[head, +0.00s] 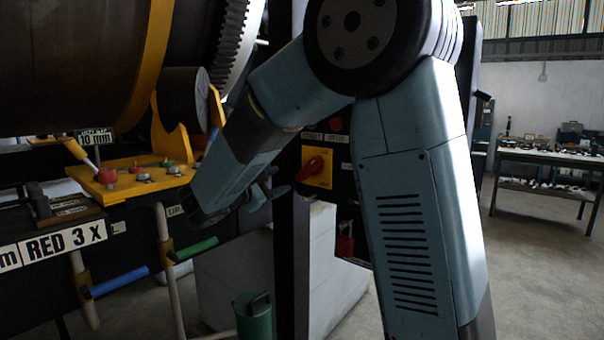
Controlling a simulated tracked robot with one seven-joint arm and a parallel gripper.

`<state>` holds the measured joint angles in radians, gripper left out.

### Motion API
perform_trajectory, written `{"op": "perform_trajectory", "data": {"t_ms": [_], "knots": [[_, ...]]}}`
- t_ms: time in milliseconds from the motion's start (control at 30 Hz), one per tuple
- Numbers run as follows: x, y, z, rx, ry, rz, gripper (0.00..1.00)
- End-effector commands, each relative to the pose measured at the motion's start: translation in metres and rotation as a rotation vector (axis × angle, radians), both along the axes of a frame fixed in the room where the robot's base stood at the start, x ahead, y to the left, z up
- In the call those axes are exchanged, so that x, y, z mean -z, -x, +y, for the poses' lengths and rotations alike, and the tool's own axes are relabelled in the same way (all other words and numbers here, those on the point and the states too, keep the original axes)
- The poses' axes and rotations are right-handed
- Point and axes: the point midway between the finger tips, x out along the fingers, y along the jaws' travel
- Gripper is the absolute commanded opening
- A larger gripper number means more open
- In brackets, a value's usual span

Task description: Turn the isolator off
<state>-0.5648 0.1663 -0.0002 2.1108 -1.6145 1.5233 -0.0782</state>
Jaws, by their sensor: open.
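The isolator (317,165) is a red rotary handle on a yellow square plate, mounted on a dark panel behind my arm. Its handle sits at a slant, with one end down to the left. My upper arm hides part of the panel to the right. My gripper (279,183) is at the end of the forearm, just left of the isolator in the picture. Its bluish fingers are open and point right, towards the panel. It looks apart from the handle, but the depth between them is hard to judge.
A dark post (291,250) stands between the gripper and the panel in the picture. A red button (336,124) is above the isolator and a red padlock (345,243) hangs below. A yellow bench plate (130,180) with red knobs is at left. A table (550,158) stands far right.

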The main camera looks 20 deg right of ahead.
Motion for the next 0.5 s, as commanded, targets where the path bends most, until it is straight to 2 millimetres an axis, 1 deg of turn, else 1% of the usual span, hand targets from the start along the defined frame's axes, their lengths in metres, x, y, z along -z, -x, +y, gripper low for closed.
{"op": "perform_trajectory", "data": {"t_ms": [500], "knots": [[0.001,-0.051,-0.072,0.004,-0.002,0.002,0.51]]}}
